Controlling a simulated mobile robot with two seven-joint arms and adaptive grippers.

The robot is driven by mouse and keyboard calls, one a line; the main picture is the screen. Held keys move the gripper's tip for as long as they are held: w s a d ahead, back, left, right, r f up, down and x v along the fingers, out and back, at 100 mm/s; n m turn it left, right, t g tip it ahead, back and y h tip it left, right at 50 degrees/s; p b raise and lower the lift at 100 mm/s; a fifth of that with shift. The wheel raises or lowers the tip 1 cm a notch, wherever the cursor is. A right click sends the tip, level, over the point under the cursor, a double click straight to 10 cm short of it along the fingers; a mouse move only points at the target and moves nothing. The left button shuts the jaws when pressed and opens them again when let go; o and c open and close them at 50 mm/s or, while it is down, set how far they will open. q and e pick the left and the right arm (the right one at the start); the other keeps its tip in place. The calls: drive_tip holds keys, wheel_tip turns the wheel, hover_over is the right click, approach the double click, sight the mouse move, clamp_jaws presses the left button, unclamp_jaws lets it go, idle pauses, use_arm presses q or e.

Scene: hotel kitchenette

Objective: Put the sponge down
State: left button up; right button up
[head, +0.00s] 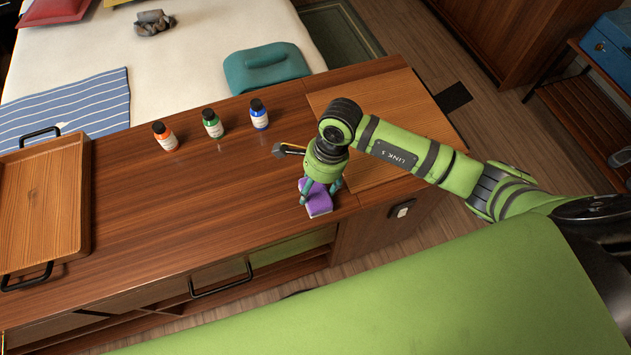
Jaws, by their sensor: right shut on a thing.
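The purple sponge (318,205), with a paler lower edge, is at the front part of the wooden counter (230,175). My right gripper (319,191) points down over it and is shut on it, with a finger on either side. The gripper hides part of the sponge's top. I cannot tell whether the sponge's underside touches the counter or is slightly above it. My left gripper is not in view.
Orange (165,136), green (212,123) and blue (259,113) bottles stand toward the counter's back. A wooden tray (42,205) with black handles is at left. A lighter wooden panel (385,95) lies at right. The counter's middle is clear.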

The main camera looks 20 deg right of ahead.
drive_tip(key=o, duration=1.1)
drive_tip(key=shift+d+r, duration=0.1)
drive_tip(key=shift+r, duration=0.2)
drive_tip(key=b+v, duration=0.2)
drive_tip(key=v, duration=0.9)
drive_tip(key=shift+r, duration=0.25)
